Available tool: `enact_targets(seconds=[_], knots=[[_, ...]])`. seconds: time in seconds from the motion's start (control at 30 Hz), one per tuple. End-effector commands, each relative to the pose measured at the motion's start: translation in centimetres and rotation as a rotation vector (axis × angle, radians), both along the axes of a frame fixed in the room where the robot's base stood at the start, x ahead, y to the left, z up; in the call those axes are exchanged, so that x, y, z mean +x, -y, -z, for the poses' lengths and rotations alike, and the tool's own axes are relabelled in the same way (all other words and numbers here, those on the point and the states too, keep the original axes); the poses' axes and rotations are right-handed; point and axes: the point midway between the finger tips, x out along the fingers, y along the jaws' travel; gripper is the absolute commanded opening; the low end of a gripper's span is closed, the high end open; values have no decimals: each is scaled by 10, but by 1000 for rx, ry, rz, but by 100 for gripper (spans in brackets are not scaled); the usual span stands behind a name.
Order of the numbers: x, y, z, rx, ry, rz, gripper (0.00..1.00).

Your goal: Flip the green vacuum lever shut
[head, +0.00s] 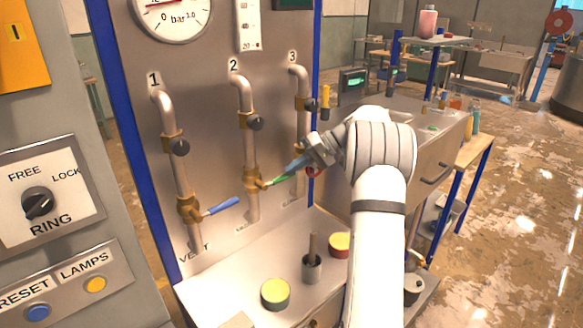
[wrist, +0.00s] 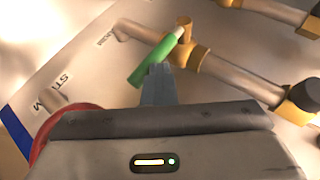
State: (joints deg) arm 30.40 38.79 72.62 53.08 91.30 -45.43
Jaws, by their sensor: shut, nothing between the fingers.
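The green lever (head: 281,180) is on the brass valve of pipe 2 and sticks out to the right of that pipe, tilted slightly up. It also shows in the wrist view (wrist: 154,62), running at an angle across the pipe's line from its pale metal stem. My gripper (head: 294,166) is shut and empty, with its fingertips at the green lever. In the wrist view the closed fingers (wrist: 157,74) lie right by the lever's outer half; I cannot tell whether they touch it. The gripper hides part of pipe 3's lower end in the head view.
Pipe 1 has a blue lever (head: 222,206) sticking out to the right. A yellow-topped tin (head: 275,293), a pot with a rod (head: 312,265) and a red-and-yellow tin (head: 339,244) stand on the shelf below. A bench stands at the right.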

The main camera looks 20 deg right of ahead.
Motion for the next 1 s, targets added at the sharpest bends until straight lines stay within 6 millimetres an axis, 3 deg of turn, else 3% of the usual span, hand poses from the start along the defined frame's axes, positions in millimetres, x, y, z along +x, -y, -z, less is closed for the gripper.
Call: enact_targets(seconds=[0.73,0.87,1.0], knots=[[-1,0,10,-2,-12,-4,0],[-2,0,-3,-3,-9,-4,0],[-6,0,-34,-2,1,-5,0]])
